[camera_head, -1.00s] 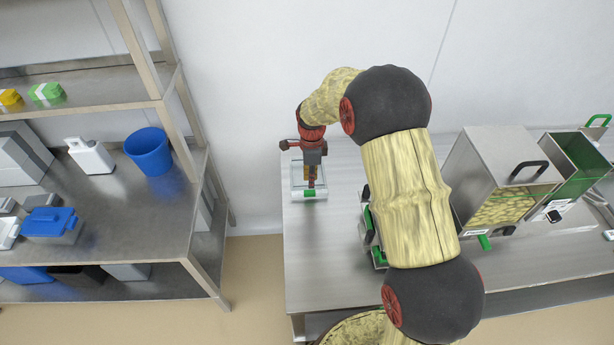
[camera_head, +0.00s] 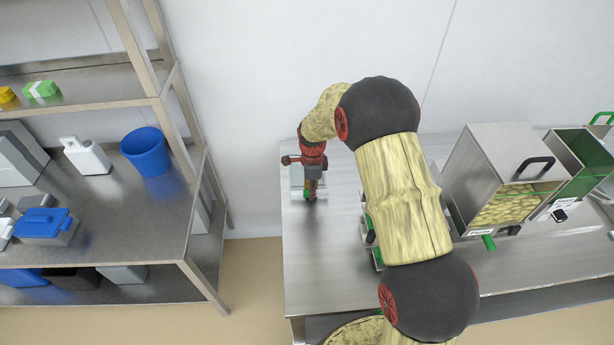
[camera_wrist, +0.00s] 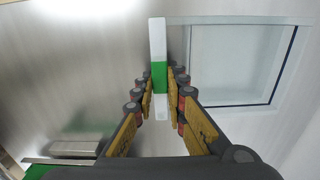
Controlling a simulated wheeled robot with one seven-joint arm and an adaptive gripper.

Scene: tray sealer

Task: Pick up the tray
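The tray (camera_head: 297,180) is a pale, shallow, see-through tray on the left end of the metal table. In the wrist view, its pale rim and recessed middle (camera_wrist: 240,62) lie to the right. A raised white bar with a green middle (camera_wrist: 160,76) runs along its near side. My gripper (camera_head: 311,197) hangs over that side and hides much of the tray. In the wrist view, the fingertips of my gripper (camera_wrist: 161,88) stand close on both sides of the bar. I cannot tell whether they press on it, or whether the tray is off the table.
The metal table (camera_head: 335,265) is bare in front of the tray. Behind my arm is a partly hidden green-and-grey device (camera_head: 373,240). A steel machine (camera_head: 500,165) and a green-lined bin (camera_head: 580,165) stand at right. A shelf (camera_head: 120,215) with a blue bucket (camera_head: 147,152) is at left.

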